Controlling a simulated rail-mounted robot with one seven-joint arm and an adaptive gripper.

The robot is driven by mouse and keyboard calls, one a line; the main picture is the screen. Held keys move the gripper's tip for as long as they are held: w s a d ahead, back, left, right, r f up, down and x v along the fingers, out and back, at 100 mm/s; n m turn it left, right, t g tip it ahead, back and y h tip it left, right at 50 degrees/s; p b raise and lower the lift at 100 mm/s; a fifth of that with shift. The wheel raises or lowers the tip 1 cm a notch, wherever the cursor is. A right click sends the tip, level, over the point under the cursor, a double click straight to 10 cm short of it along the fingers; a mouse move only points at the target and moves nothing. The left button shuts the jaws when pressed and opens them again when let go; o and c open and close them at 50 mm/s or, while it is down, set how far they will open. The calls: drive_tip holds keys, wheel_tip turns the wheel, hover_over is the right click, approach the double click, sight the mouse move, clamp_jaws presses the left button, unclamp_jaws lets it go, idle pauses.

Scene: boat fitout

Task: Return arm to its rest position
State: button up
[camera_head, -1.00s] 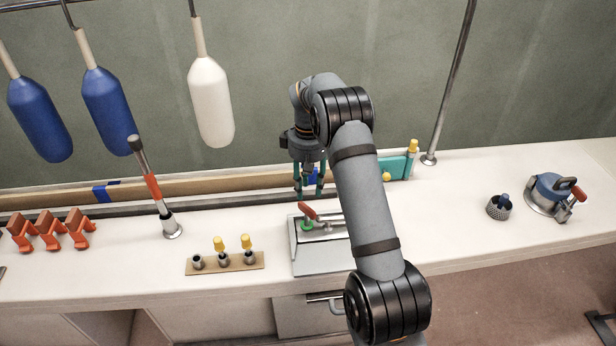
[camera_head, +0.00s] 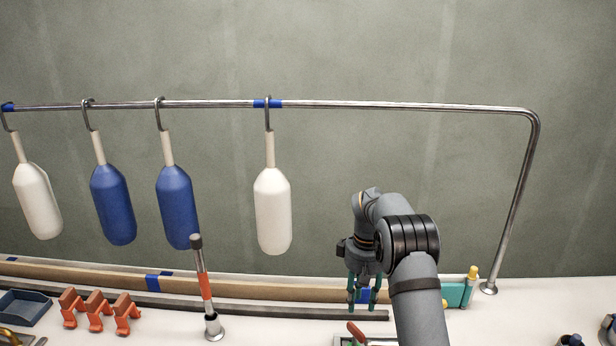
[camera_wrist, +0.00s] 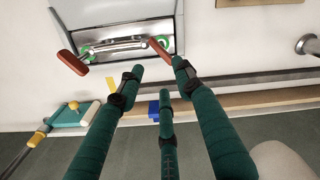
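My gripper (camera_head: 364,302) hangs fingers down above the counter, near the back wooden rail. In the wrist view, its green fingers (camera_wrist: 160,76) are spread with nothing between them. My arm bends over from the lower right of the head view. Beyond the fingertips in the wrist view is a steel panel (camera_wrist: 120,12) with a metal bar and two red handles, one at the left (camera_wrist: 72,63) and one by the fingertips (camera_wrist: 160,49). The fingers appear apart from the handles. Only a red handle tip (camera_head: 356,330) and part of the panel show in the head view.
White and blue fenders, one white (camera_head: 272,212), hang from a metal rail (camera_head: 400,105). An upright rod with a red band (camera_head: 205,286) stands left of my gripper. Orange clamps (camera_head: 97,312) stand farther left. A teal block (camera_head: 455,294) and the rail's post (camera_head: 518,190) are at the right.

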sight(357, 328)
wheel_tip(357, 328, down, 11)
drive_tip(key=shift+f, duration=0.1)
drive_tip(key=shift+n, duration=0.3)
